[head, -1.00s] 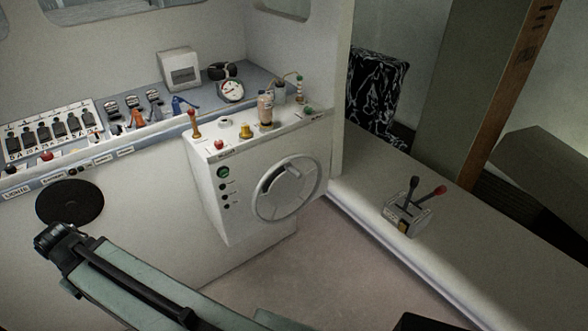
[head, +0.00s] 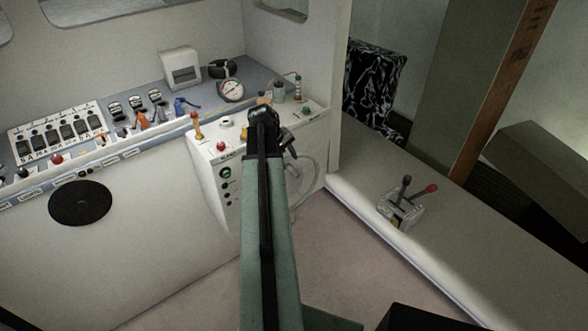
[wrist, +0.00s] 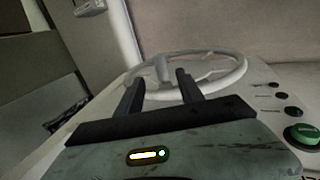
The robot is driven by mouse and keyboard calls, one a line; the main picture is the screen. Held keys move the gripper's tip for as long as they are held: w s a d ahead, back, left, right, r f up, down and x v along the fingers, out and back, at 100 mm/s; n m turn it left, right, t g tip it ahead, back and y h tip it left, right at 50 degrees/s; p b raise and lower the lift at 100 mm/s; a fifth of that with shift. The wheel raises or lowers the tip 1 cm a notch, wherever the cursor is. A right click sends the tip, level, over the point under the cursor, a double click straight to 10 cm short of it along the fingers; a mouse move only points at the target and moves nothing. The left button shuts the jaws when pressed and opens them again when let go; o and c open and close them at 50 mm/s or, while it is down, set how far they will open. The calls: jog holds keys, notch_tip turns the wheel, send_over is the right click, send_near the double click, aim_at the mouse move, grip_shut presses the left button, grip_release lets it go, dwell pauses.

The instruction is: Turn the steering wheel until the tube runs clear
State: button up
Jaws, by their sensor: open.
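The grey steering wheel (head: 309,176) is on the front of the white console. In the head view my arm covers most of it, and only its right rim shows. In the wrist view the wheel (wrist: 236,76) lies ahead of my gripper (wrist: 160,84). The dark fingers are apart, with a pale upright knob (wrist: 163,68) on the wheel between them in the picture. I cannot tell whether they touch it. A small upright tube-like fitting (head: 298,88) stands at the console top's back right; its contents are too small to make out.
A red-topped lever (head: 197,125) stands on the console's left top. A green button (wrist: 302,137) is on its front. A bench to the right carries a throttle box (head: 401,208) with two levers. Clear floor lies between console and bench.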

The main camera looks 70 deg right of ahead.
aim_at(294, 171)
jog(key=b+x, duration=0.6)
jog(key=x, duration=0.2)
jog(key=shift+w+b, duration=0.15)
jog(key=shift+b, duration=0.25)
jog(key=shift+a+r, duration=0.1)
jog(key=shift+r, duration=0.05)
grip_shut()
dwell(0.6)
